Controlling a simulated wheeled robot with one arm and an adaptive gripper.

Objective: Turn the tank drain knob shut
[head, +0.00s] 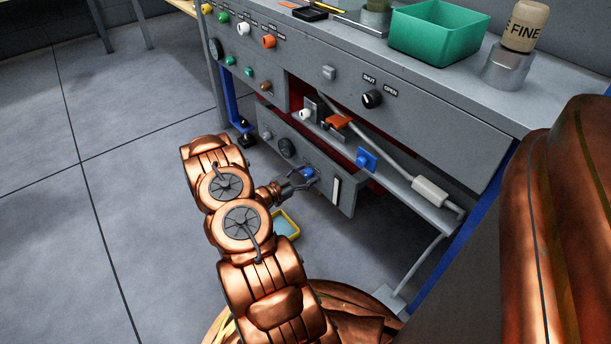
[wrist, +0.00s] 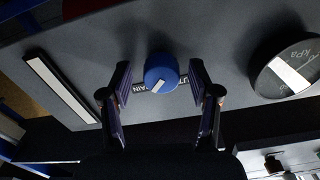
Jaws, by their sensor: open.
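The drain knob is a round blue knob with a white mark, on the lower grey panel (head: 318,190). In the wrist view the knob (wrist: 160,70) sits between my fingertips, its white mark near its lower edge. The lettering beside it is partly hidden; "UT" and "AIN" show. In the head view the knob (head: 309,172) is small and partly covered by my gripper (head: 302,181). My gripper is open, with a finger on each side of the knob and visible gaps in the wrist view (wrist: 160,82). I cannot tell how far the fingertips reach along it.
A round kPa gauge (wrist: 288,68) and a white strip (wrist: 62,85) flank the knob on the panel. A yellow-rimmed tray (head: 287,225) lies below my gripper. Above are a black SHUT/OPEN knob (head: 372,99), a blue fitting (head: 367,159) and a grey pipe (head: 378,147).

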